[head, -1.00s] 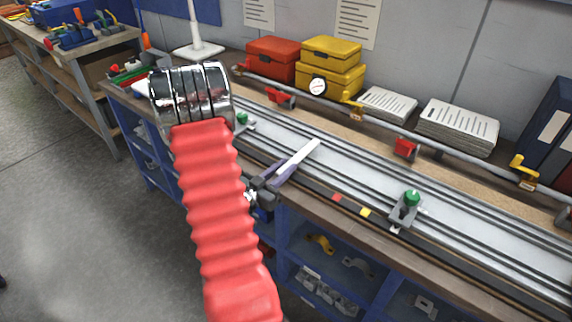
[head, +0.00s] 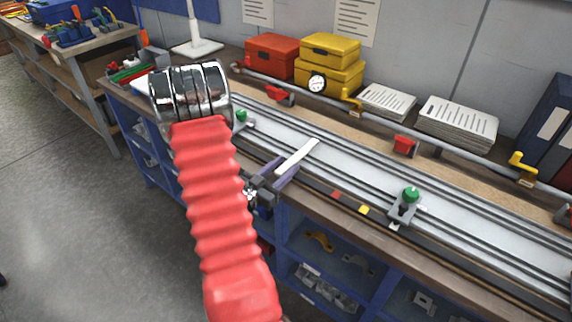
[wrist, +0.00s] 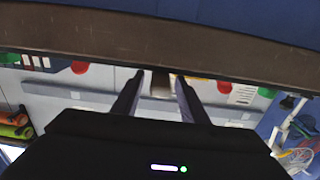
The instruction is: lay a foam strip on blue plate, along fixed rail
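A white strip (head: 298,156) lies across the front rails on the bench, one end over the long pale plate (head: 345,172) and the other near my gripper (head: 279,169). I see no clearly blue plate; this one looks pale grey. Long grey rails (head: 459,217) run along it, and I cannot tell which is the fixed one. My gripper is at the bench's front edge, its two dark fingers apart on either side of the strip's near end. In the wrist view, the gripper (wrist: 158,76) is also spread, with a pale piece (wrist: 160,86) between the fingers, touching neither visibly.
Green-knobbed clamps (head: 406,204) and (head: 241,119) stand on the rails. A grey pipe (head: 430,138) with red and yellow fittings runs behind. Blue shelving (head: 330,255) is below the bench.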

